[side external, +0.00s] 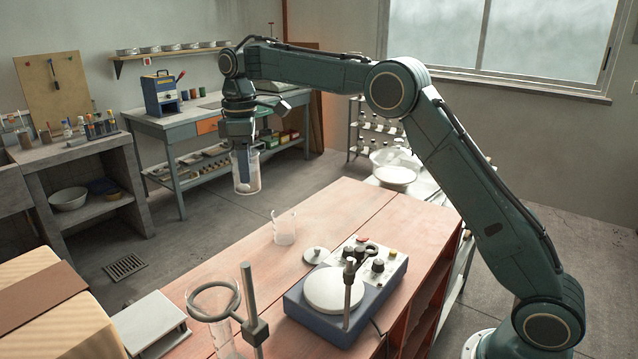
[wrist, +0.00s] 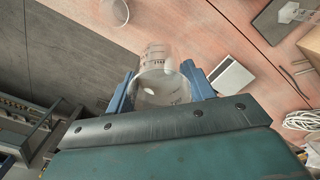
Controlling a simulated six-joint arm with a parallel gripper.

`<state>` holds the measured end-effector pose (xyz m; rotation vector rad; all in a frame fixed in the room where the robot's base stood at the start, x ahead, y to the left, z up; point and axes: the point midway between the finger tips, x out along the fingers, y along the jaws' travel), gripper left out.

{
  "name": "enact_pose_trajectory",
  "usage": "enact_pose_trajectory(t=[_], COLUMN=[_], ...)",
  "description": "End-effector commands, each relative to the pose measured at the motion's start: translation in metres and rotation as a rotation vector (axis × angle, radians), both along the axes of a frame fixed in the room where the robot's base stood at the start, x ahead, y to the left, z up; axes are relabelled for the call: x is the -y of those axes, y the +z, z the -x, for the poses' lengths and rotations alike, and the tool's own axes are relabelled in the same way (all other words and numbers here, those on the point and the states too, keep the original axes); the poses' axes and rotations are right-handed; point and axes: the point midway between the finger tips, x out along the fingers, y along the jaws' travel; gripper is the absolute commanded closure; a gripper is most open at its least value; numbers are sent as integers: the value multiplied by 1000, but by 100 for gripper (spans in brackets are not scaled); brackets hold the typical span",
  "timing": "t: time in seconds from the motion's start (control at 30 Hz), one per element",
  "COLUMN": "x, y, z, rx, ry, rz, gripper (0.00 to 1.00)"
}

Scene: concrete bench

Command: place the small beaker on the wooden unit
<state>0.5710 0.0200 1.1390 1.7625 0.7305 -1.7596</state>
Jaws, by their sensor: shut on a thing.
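My gripper (side external: 245,165) is shut on a clear glass beaker, which I take to be the small beaker (side external: 252,184). The beaker hangs roughly upright in the air. In the wrist view it sits between the two blue fingers (wrist: 163,90), and dark markings show on its glass (wrist: 157,58). The wooden unit (side external: 345,208) has a reddish plank top and open shelves in its side. The held beaker is above the level of its top, near its far left edge in the side view; the exact height cannot be told.
On the unit stand another clear beaker (side external: 284,230), a small lidded dish (side external: 316,255), a blue hotplate stirrer (side external: 345,300) and a ring stand (side external: 250,315) by tall glassware. A white flat box (side external: 150,325) is at the front left. Bare planks lie behind the stirrer.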

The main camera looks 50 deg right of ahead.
Motion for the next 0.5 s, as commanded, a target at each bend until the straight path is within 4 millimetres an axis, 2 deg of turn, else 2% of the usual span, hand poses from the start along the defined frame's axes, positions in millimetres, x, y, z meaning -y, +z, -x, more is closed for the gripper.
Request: enact_pose_trajectory(t=[0.17,0.5], x=[0,0], y=[-20,-83], z=[1,1], rx=[-3,-4], ry=[1,1], rz=[0,0], gripper=[74,74])
